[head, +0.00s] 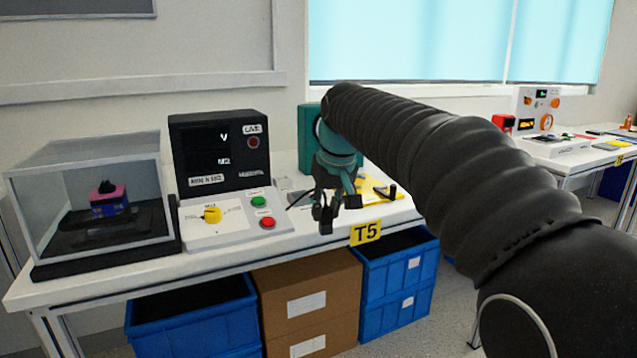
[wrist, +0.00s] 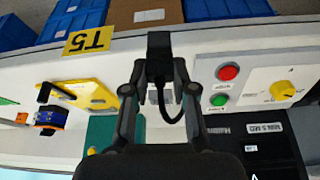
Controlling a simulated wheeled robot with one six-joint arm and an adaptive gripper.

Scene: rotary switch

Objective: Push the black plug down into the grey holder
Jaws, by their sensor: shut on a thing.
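My gripper (head: 335,200) hangs over the front part of the white table, below the teal wrist. In the wrist view my gripper (wrist: 159,70) is shut on the black plug (wrist: 159,44), a dark block between the fingertips, and a black cable curves down beside it. The plug (head: 327,217) also shows as a dark shape under the fingers in the head view. A small light grey part (wrist: 154,95), possibly the grey holder, shows between the fingers, partly hidden by them and the cable. I cannot tell the gap between plug and holder.
A control panel (head: 240,218) with a yellow knob and green and red buttons stands left of my gripper. A clear case (head: 90,190) is farther left. A yellow plate (head: 376,187) with a black handle lies to the right. Blue bins (head: 400,270) stand below the table.

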